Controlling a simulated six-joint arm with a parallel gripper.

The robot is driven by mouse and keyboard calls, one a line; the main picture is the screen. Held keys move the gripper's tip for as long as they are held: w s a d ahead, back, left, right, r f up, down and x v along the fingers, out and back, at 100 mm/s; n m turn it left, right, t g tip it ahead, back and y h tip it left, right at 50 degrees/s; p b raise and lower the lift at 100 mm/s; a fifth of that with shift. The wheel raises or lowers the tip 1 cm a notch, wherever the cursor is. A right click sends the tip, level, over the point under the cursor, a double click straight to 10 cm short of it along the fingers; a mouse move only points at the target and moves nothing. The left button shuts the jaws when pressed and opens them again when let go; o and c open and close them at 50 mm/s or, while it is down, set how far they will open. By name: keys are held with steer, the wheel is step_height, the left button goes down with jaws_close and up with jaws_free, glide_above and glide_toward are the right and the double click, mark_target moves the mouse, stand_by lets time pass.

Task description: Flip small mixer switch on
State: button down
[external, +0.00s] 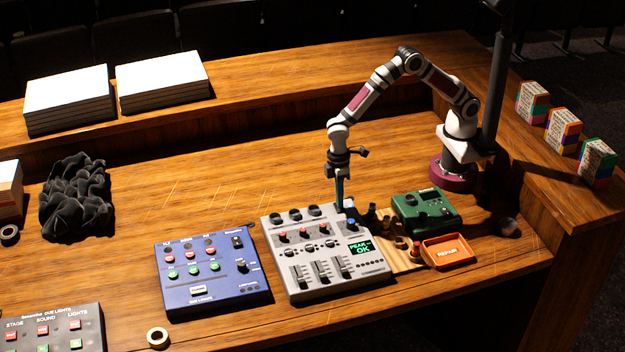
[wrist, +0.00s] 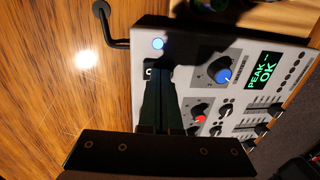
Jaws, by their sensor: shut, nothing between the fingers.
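The small mixer (external: 293,283) is a pale grey console with knobs, sliders and a green display reading "PEAK OK" (external: 361,248). It also fills the right of the wrist view (wrist: 290,52). My gripper (external: 340,206) points down over the mixer's back right corner. In the wrist view my gripper (wrist: 160,72) is shut and empty, its fingers over the mixer's edge strip. A small dark fitting (wrist: 148,72), possibly the switch, shows beside the fingertips, partly hidden by them. A round pale blue light (wrist: 158,44) glows just beyond. I cannot tell whether the fingers touch the panel.
A blue knob (wrist: 222,70) and a red knob (wrist: 198,118) stand near my fingers. A blue console (external: 210,285) lies left of the mixer. A green box (external: 425,212) and an orange "REPAIR" tray (external: 447,252) lie to its right.

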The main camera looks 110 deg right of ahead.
mark_target(341, 210)
step_height(341, 210, up, 14)
steer(key=a, duration=0.1)
steer(key=shift+a, duration=0.35)
steer(key=shift+f, duration=0.1)
steer(key=s+d+r+m, duration=0.1)
steer(key=s+d+r, duration=0.15)
steer(key=s, duration=0.55)
steer(key=s+d+r+m, duration=0.2)
steer(key=s+r, duration=0.2)
steer(key=s, duration=0.3)
steer(key=s+d+f+m, duration=0.1)
steer(key=s+f+m, duration=0.1)
steer(key=s, duration=1.4)
steer(key=shift+s+d+f+m, duration=0.2)
steer(key=shift+f+m, duration=0.1)
steer(key=shift+f, duration=0.6)
steer(key=c, duration=1.5)
jaws_free()
steer(key=shift+c, duration=0.2)
